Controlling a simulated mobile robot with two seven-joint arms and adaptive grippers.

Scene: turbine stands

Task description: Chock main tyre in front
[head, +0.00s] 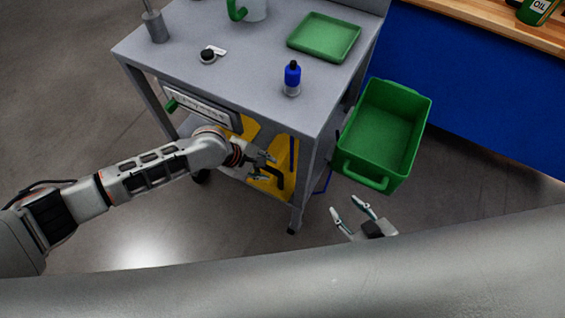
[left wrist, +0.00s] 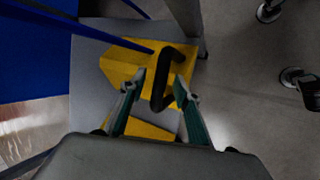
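A yellow chock (head: 264,184) with a black bar handle (left wrist: 163,88) is on the lower shelf of the grey cart (head: 240,60). The chock also shows in the left wrist view (left wrist: 125,66). My left gripper (head: 272,166) is open, its fingers on either side of the handle; I cannot tell whether they touch it. More yellow (left wrist: 147,131) shows nearer the wrist, partly hidden by the gripper. My right gripper (head: 345,205) is open and empty, low beside the cart's right side. No tyre is in view.
A green bin (head: 378,130) stands right of the cart. A cart leg (head: 297,190) is close to my left gripper. The floor at left is clear.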

